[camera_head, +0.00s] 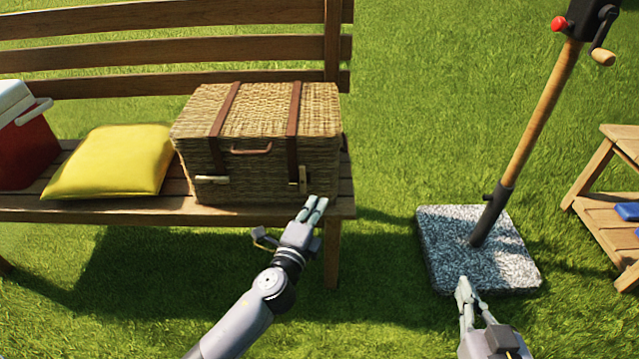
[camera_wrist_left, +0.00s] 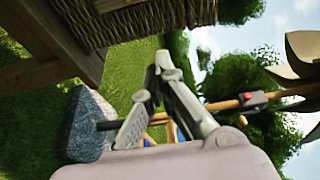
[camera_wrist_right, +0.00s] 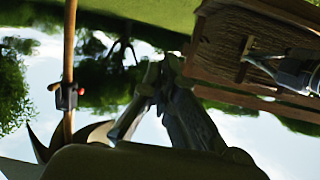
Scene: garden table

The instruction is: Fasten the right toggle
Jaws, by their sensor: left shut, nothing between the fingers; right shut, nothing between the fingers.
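A closed wicker basket (camera_head: 250,160) sits on the wooden bench (camera_head: 100,208), with two brown straps down its front. The right toggle (camera_head: 303,178) is a small pale bar standing roughly upright at the lower end of the right strap (camera_head: 292,130). The left toggle (camera_head: 212,179) lies level across the left strap. My left gripper (camera_head: 316,205) is shut and empty, just below and right of the right toggle, apart from it as far as I can tell. My right gripper (camera_head: 464,288) is shut and empty, low over the grass in front of the parasol base.
A yellow cushion (camera_head: 112,160) and a red cooler (camera_head: 28,150) are left of the basket. A stone parasol base (camera_head: 450,255) with its wooden pole (camera_head: 540,115) stands right of the bench. A wooden stand (camera_head: 600,205) is at the far right. Open grass lies between bench and base.

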